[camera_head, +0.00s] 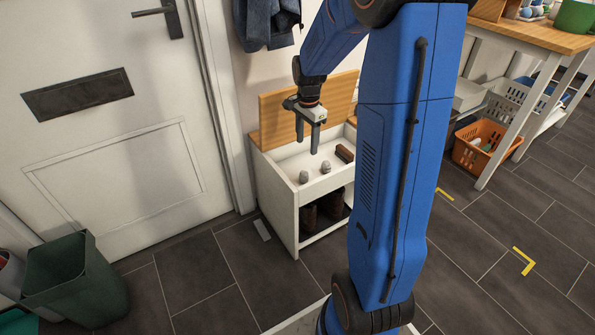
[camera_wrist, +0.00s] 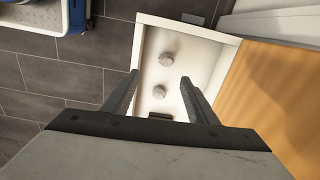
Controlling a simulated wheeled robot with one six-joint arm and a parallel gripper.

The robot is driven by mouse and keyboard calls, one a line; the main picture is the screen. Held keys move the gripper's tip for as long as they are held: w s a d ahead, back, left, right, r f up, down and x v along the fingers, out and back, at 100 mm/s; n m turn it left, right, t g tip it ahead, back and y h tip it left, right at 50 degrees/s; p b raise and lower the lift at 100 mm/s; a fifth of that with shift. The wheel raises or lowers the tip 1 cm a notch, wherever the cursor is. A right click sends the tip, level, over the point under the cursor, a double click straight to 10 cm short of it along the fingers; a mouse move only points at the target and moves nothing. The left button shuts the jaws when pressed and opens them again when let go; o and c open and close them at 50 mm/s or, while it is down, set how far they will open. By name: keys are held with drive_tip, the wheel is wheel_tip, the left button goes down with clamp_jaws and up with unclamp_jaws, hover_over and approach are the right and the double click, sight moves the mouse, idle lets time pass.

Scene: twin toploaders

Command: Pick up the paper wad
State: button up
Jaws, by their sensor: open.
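Two small greyish lumps lie apart in the white open-topped compartment of a bench (camera_head: 272,198). One lump (camera_head: 304,177) is nearer the left end, and it also shows in the wrist view (camera_wrist: 167,59). The other lump (camera_head: 326,166) is nearer a dark brown block and shows in the wrist view too (camera_wrist: 159,91). I cannot tell which of them is the paper wad. My gripper (camera_head: 307,146) is open and empty above the compartment, fingers pointing down. In the wrist view the fingertips (camera_wrist: 160,78) stand either side of the second lump, apart from it.
The dark brown block (camera_head: 345,153) lies in the same compartment. A wooden lid (camera_head: 283,118) stands raised behind it. Dark boots (camera_head: 310,217) stand on the shelf below. A green bin (camera_head: 75,277) is at lower left, an orange basket (camera_head: 480,146) at right. Tiled floor between is mostly clear.

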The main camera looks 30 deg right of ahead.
sight(304, 170)
drive_tip(key=shift+m, duration=0.3)
drive_tip(key=f, duration=0.4)
drive_tip(key=w+f, duration=0.1)
drive_tip(key=f, duration=0.4)
drive_tip(key=w+f, duration=0.1)
drive_tip(key=f, duration=0.3)
drive_tip(key=shift+d+f, duration=0.25)
drive_tip(key=shift+d, duration=0.15)
drive_tip(key=shift+w+a+f, duration=0.1)
drive_tip(key=shift+a+f, duration=0.05)
drive_tip(key=shift+f, duration=2.4)
drive_tip(key=c, duration=1.1)
